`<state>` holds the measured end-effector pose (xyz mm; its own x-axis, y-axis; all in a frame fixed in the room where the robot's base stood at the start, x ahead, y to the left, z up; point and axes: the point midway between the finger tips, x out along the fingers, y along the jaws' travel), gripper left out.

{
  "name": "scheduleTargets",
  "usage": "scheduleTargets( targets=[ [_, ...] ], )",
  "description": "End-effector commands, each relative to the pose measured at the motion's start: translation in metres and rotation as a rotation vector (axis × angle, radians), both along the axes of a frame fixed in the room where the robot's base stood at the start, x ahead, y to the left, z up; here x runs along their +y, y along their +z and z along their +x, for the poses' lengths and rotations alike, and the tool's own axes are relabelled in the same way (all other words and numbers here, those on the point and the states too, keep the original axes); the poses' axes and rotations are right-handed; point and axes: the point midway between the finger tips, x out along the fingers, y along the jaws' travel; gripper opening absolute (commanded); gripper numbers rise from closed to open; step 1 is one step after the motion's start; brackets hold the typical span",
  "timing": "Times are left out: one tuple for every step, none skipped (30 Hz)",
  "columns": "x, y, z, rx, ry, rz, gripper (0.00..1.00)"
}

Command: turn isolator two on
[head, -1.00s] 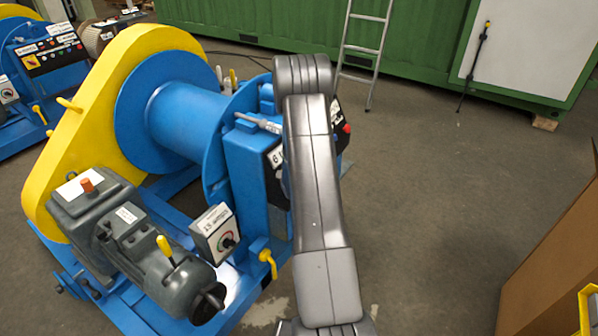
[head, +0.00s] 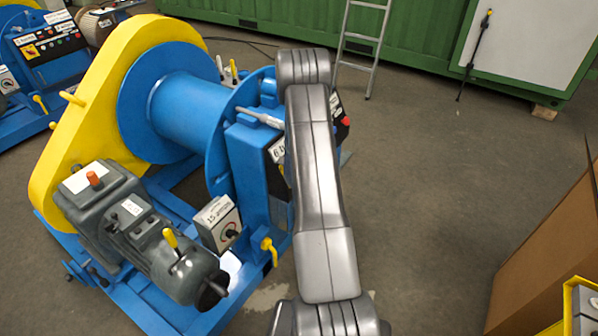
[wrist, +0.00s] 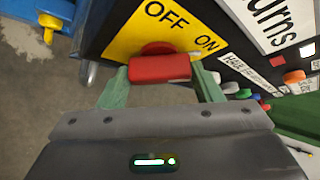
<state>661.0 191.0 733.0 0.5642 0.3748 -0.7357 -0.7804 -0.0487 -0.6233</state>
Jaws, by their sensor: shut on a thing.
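A red rotary handle (wrist: 160,68) sits on a yellow plate (wrist: 130,42) marked OFF and ON in the wrist view. My gripper (wrist: 162,80) has its green fingers on both sides of the handle, shut on it. The handle lies roughly level across the picture, with a pale mark at its right end, on the side of the word ON. No isolator number is readable on the plate. In the head view my arm hides the gripper and this handle, at the control end of the blue and yellow winch (head: 190,118).
A dark panel with a white label and coloured buttons (wrist: 294,76) is close right of the handle. A yellow lever (wrist: 48,22) is at upper left. In the head view, a grey motor (head: 150,240) and switch box (head: 218,222) stand left of my arm. A cardboard box (head: 550,250) is at right.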

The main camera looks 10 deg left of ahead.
Motion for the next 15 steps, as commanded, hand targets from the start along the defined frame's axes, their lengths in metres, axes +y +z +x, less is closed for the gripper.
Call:
scheduleTargets(
  targets=[
    [-0.0008, -0.0011, -0.0007, 0.003, -0.003, 0.0, 0.61],
    [-0.0008, -0.0011, -0.0007, 0.003, -0.003, 0.0, 0.67],
    [-0.0008, -0.001, -0.0007, 0.003, -0.003, 0.0, 0.75],
    [-0.0007, -0.0009, -0.0006, 0.003, -0.002, 0.0, 0.81],
    [-0.0007, -0.0009, -0.0006, 0.003, -0.002, 0.0, 0.81],
    [-0.0006, -0.0008, -0.0005, 0.003, -0.002, 0.0, 0.81],
    [-0.0005, -0.0007, -0.0004, 0.002, -0.002, 0.0, 0.81],
    [-0.0005, -0.0006, -0.0005, 0.002, -0.002, 0.0, 0.81],
    [-0.0004, -0.0005, -0.0004, 0.002, -0.002, 0.0, 0.81],
    [-0.0003, -0.0005, -0.0004, 0.002, -0.002, 0.0, 0.81],
    [-0.0003, -0.0004, -0.0003, 0.002, -0.002, 0.0, 0.81],
    [-0.0003, -0.0001, -0.0004, 0.001, -0.001, 0.0, 0.81],
    [-0.0005, 0.0003, -0.0006, 0.0, -0.001, 0.0, 0.81],
    [-0.0009, 0.0011, -0.0011, 0.0, -0.001, 0.0, 0.81],
    [-0.0016, 0.0027, -0.0021, 0.0, -0.001, 0.0, 0.81]
  ],
)
